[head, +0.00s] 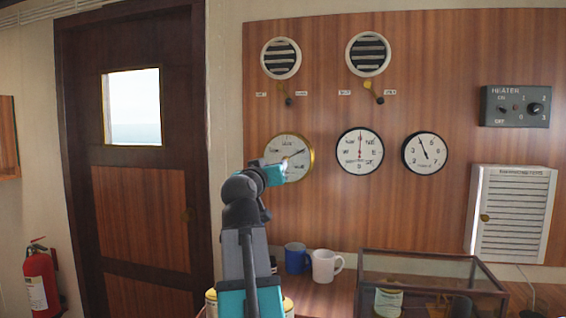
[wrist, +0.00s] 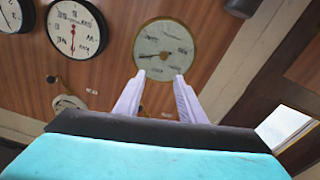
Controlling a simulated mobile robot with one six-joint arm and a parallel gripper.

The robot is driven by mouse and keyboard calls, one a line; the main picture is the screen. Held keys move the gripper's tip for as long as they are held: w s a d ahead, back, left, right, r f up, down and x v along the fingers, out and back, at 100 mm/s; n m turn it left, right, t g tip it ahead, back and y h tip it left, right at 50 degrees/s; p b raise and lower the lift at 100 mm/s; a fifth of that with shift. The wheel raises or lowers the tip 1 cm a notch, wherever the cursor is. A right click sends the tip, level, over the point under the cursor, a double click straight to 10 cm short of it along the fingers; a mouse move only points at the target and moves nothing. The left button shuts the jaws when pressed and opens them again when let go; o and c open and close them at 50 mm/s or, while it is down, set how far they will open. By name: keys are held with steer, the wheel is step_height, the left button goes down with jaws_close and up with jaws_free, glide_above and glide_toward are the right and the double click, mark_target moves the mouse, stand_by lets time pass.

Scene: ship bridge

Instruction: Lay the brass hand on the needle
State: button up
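The brass-rimmed dial (head: 302,158) hangs on the wood panel, left of two black-rimmed dials. In the head view, a dark needle slants up to the right on its pale face, and my gripper (head: 276,164) covers its lower left part. In the wrist view, the dial (wrist: 165,42) lies beyond the fingertips, and its face shows whole. My gripper (wrist: 159,75) is open there, its two pale fingers apart with nothing between them. I cannot tell the brass hand apart from the needle at this size. Whether a finger touches the dial is unclear.
Below are a blue mug (head: 295,258), a white mug (head: 324,266) and a glass case (head: 430,264). Two round vents with small levers sit above. A door (head: 150,215) is at the left.

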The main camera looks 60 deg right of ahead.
steer(key=m+p, duration=0.2)
steer(key=p, duration=0.3)
steer(key=shift+a+f, duration=0.1)
steer(key=shift+f, duration=0.1)
steer(key=shift+m+p, duration=0.4)
steer(key=shift+p, duration=0.45)
steer(key=shift+f+p, duration=0.1)
steer(key=shift+p, duration=1.15)
steer(key=p, duration=0.3)
steer(key=shift+w+p, duration=0.2)
steer(key=shift+p, duration=0.15)
steer(key=shift+w+d+r+p, duration=0.25)
steer(key=shift+d+p, duration=0.1)
steer(key=shift+p, duration=0.6)
